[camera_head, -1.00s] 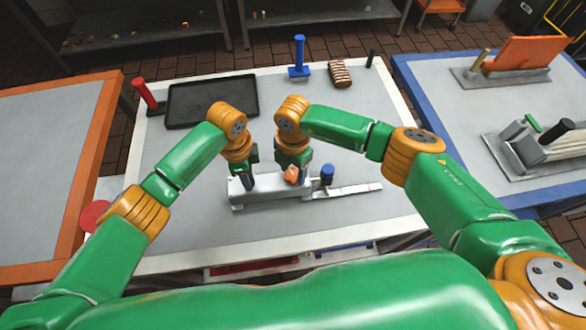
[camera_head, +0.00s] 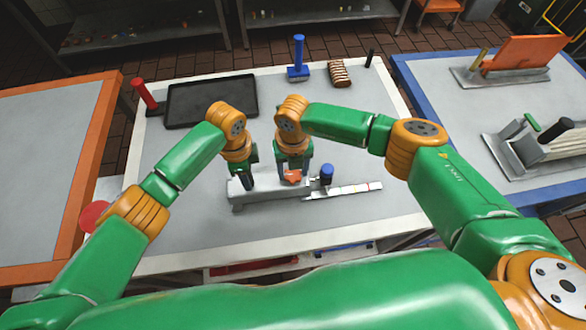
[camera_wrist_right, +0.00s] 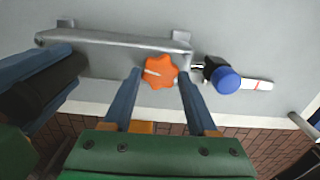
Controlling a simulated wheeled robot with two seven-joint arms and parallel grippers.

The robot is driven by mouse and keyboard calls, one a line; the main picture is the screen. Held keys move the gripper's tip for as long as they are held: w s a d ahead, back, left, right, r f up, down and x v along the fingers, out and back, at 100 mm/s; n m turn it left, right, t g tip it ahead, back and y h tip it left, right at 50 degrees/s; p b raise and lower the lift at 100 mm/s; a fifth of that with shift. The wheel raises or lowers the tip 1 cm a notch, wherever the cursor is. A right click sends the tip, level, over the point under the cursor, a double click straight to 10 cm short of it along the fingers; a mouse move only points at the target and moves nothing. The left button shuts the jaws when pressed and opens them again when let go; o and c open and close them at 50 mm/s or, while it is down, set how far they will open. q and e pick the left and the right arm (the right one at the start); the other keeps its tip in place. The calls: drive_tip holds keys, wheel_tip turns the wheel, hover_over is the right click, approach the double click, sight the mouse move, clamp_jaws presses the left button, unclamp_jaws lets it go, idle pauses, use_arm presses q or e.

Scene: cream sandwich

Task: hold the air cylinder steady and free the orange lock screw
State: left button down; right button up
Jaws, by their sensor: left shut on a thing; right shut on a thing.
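The air cylinder (camera_head: 268,191) is a grey metal block lying lengthwise on the middle table. It also shows in the right wrist view (camera_wrist_right: 105,64). The orange lock screw (camera_wrist_right: 160,71) is a lobed knob with a pale mark, on the cylinder's side near its right end. My right gripper (camera_wrist_right: 160,78) is shut on the screw, with a blue finger on either side. My left gripper (camera_head: 246,183) is shut on the cylinder's left part; its fingertips are partly hidden. A blue knob (camera_wrist_right: 229,79) and a flat, pale marked strip (camera_head: 345,190) are at the right end.
A black tray (camera_head: 212,101) and a red upright handle (camera_head: 144,92) are at the back left. A blue upright tool (camera_head: 298,58) and a striped brown block (camera_head: 339,73) stand at the back. The grey tabletop (camera_head: 190,215) is clear around the cylinder.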

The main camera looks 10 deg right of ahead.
sight(293, 175)
drive_tip(key=n, duration=0.5)
drive_tip(key=shift+n, duration=0.3)
drive_tip(key=n, duration=0.5)
drive_tip(key=shift+n, duration=0.4)
drive_tip(key=o, duration=1.4)
drive_tip(key=shift+c, duration=0.2)
wheel_tip(293, 175, up, 12)
drive_tip(key=shift+s, duration=0.1)
